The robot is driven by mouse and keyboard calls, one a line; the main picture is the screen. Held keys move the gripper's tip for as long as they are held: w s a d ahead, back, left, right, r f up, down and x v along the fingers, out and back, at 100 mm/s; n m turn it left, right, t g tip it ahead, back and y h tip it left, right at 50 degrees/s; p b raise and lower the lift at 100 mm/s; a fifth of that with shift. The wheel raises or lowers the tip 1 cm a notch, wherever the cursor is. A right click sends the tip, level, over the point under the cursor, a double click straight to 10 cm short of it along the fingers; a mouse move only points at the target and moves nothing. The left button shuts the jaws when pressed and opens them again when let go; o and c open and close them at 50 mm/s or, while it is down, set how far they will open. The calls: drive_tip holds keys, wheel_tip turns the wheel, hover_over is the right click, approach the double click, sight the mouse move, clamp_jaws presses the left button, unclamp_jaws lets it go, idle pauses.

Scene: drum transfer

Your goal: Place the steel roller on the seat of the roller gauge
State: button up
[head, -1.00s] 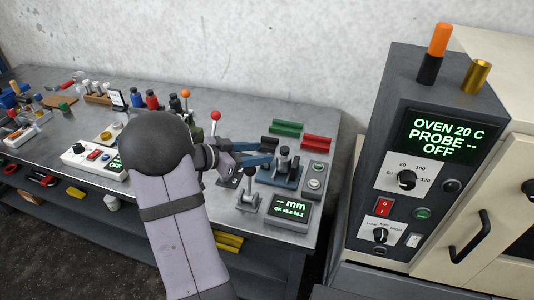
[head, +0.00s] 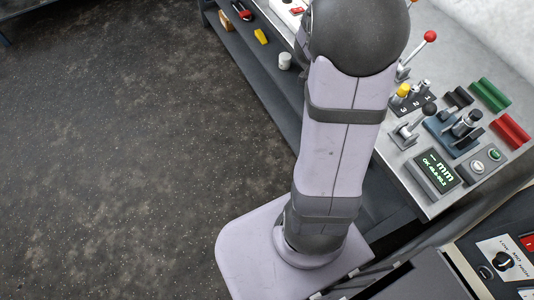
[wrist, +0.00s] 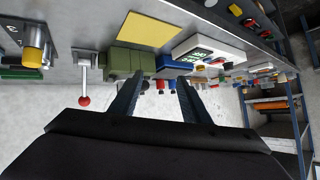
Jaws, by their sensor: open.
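The roller gauge (head: 458,133) has a blue-grey base and a dark-topped steel post, at right in the head view. In the head view my gripper does not show. The gauge is not clearly visible in the wrist view.
A numbered plate with a yellow-capped piece (head: 403,90) and a red-knobbed lever (head: 430,37) stand near the gauge. Green (head: 490,94) and red (head: 510,132) blocks lie behind it. The wrist view shows a green box (wrist: 125,60) and a yellow sheet (wrist: 150,30).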

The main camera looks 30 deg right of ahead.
drive_tip(key=a+f+n+y, duration=0.2)
drive_tip(key=a+n+y, duration=0.2)
drive_tip(key=a, duration=0.8)
drive_tip(key=a+f+n+y, duration=0.3)
drive_tip(key=a+n+y, duration=0.1)
drive_tip(key=a, duration=0.7)
drive_tip(key=s+a+f+n+g, duration=0.2)
drive_tip(key=s+a+n+g, duration=0.1)
drive_tip(key=s, duration=0.6)
drive_tip(key=s+a+f+n+g, duration=0.1)
drive_tip(key=s+a+n+g, duration=0.1)
drive_tip(key=s+a, duration=0.4)
drive_tip(key=s+g, duration=0.1)
drive_tip(key=s, duration=0.2)
drive_tip(key=shift+s+a+f+n+g+y, duration=0.2)
drive_tip(key=shift+s+f+n+g+y, duration=0.1)
drive_tip(key=shift+s+f+n+y, duration=0.1)
drive_tip(key=shift+r, duration=0.1)
drive_tip(key=shift+r+p, duration=0.6)
drive_tip(key=shift+p, duration=0.05)
